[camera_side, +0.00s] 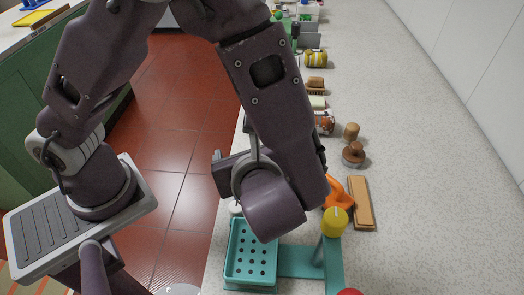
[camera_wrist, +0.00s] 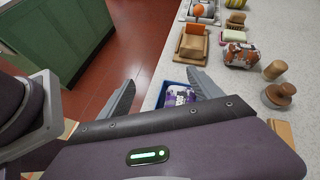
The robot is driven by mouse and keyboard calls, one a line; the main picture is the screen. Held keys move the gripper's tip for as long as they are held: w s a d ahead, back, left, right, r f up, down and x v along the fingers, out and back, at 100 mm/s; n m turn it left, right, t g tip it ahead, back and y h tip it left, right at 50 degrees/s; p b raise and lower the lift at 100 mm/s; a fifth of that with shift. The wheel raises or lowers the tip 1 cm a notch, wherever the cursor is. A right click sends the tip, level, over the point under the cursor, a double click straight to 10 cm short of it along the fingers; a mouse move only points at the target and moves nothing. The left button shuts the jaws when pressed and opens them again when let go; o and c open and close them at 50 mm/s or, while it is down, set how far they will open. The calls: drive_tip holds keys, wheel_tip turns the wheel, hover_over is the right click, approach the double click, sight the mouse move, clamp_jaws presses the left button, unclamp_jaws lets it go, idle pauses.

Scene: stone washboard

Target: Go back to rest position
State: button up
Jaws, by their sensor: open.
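My gripper (camera_wrist: 160,76) is open in the wrist camera view, its two grey fingers spread wide. Between and beyond the right finger, a blue tray (camera_wrist: 161,97) with a purple and white packet (camera_wrist: 178,94) shows on the counter, partly hidden by the finger and my wrist. Nothing is visibly held. In the side view my arm is bent over the counter's left edge, and its wrist hides the fingers.
The speckled counter (camera_side: 420,150) holds a teal perforated tray (camera_side: 232,262), a teal stand with a yellow knob (camera_side: 335,222), an orange object (camera_side: 340,191), a wooden block (camera_side: 360,203) and brown stampers (camera_side: 353,154). More objects line its left edge further back. The right side is clear.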

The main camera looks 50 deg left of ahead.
drive_tip(key=s+a+r+n+h, duration=0.3)
drive_tip(key=s+r+n+h, duration=0.2)
drive_tip(key=n, duration=0.5)
drive_tip(key=s+a+r+n+h, duration=0.3)
drive_tip(key=s+r+n+h, duration=0.2)
drive_tip(key=r+n, duration=0.4)
drive_tip(key=n, duration=0.2)
drive_tip(key=shift+a+n, duration=0.3)
drive_tip(key=shift+a, duration=0.1)
